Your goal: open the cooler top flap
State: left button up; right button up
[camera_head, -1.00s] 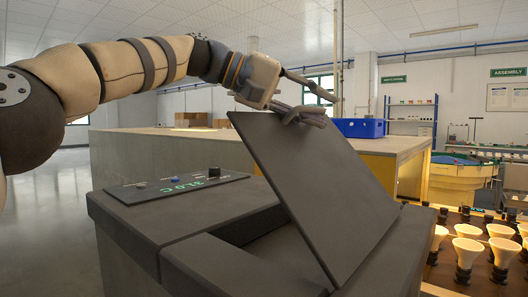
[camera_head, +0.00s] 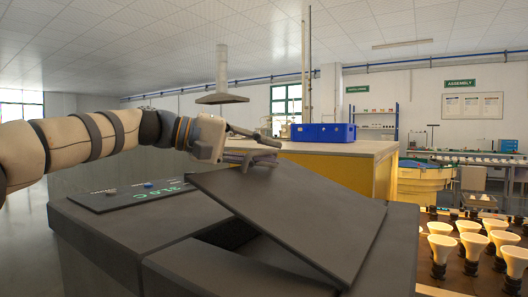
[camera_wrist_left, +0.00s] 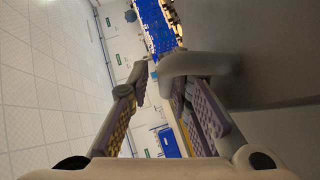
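The cooler (camera_head: 75,222) is a dark grey box in the lower part of the head view. Its top flap (camera_head: 290,215) is a flat dark grey panel, tilted up at a shallow angle with its left side raised. A dark gap shows under the left side. My left gripper (camera_head: 262,148) is at the flap's raised far-left corner, one finger above and one low by the panel's surface. In the left wrist view its fingers (camera_wrist_left: 160,95) are apart with background between them, the right one close to a dark surface. Any contact is unclear. My right gripper is out of view.
A control panel (camera_head: 130,195) with green characters is on the cooler's left top. A counter (camera_head: 345,150) with a blue bin (camera_head: 322,132) stands behind. Several bulbs (camera_head: 440,247) stand on a lit rack at the right. Open floor lies at the left.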

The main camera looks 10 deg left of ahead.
pick_arm(q)
jog(key=shift+s+a+r+p, duration=0.2)
jog(key=shift+s+a+r, duration=0.15)
jog(key=shift+a, duration=0.2)
jog(key=shift+s+a+r+p, duration=0.25)
jog(key=shift+a+r, duration=0.1)
jog(key=shift+a, duration=0.15)
jog(key=shift+r+p+v, duration=0.2)
jog(key=shift+p+v, duration=0.1)
jog(key=shift+v, duration=1.2)
jog(key=v, duration=0.8)
jog(key=shift+s+r+p, duration=0.2)
jog(key=shift+r+p, duration=0.1)
jog(key=shift+p, duration=0.15)
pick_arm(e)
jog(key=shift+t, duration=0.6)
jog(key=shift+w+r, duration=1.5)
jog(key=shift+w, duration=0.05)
pick_arm(q)
jog(key=shift+d, duration=0.2)
